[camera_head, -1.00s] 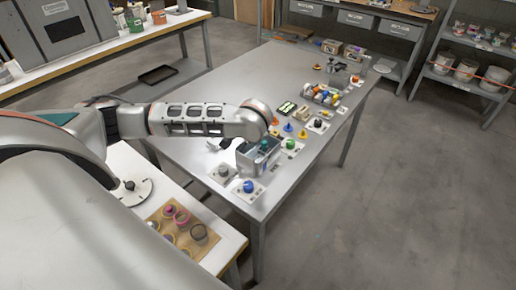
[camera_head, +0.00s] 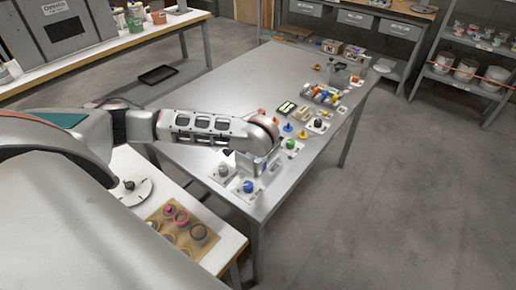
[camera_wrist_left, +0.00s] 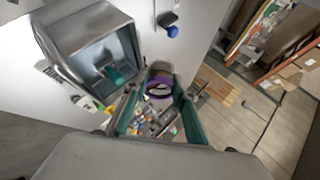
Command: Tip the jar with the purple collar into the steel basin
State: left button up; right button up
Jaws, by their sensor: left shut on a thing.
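The jar with the purple collar (camera_wrist_left: 160,86) sits between the teal fingers of my left gripper (camera_wrist_left: 160,105) in the left wrist view. The gripper is shut on it, and the jar looks tilted. The steel basin (camera_wrist_left: 62,56) is to the left of the jar in that view, apart from it in the picture. A teal and dark shape shows inside the basin; I cannot tell whether it is a reflection. In the head view my left wrist hides the jar, the fingers and much of the basin (camera_head: 262,168). My right gripper is not in view.
A blue knob (camera_head: 248,187) and a grey knob (camera_head: 223,170) stand on plates near the front table edge. A green knob (camera_head: 290,144) and several coloured items line the right side. The table's (camera_head: 215,95) middle-left is clear.

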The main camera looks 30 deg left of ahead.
pick_arm(q)
jog(key=shift+f+y, duration=0.35)
jog(key=shift+y, duration=0.05)
jog(key=shift+s+d+r+m+t+y, duration=0.1)
jog(key=shift+d+m+t+y, duration=0.15)
jog(key=shift+t+y, duration=0.35)
jog(key=shift+d+r+m+t+y, duration=0.1)
jog(key=shift+m+t+y, duration=0.3)
jog(key=shift+y, duration=0.3)
dwell(1.8)
jog(key=shift+s+d+r+m+t+y, duration=0.25)
jog(key=shift+d+r+t+y, duration=0.3)
jog(key=shift+r, duration=0.2)
dwell(0.8)
jog(key=shift+d+m+t+y, duration=0.25)
jog(key=shift+t+y, duration=0.2)
jog(key=shift+y, duration=0.3)
dwell(0.6)
jog(key=shift+r, duration=0.35)
jog(key=shift+w+a+f+n+g+h, duration=0.25)
jog(key=shift+a+f+n+g+h, duration=0.2)
jog(key=shift+a+f+g+h, duration=0.4)
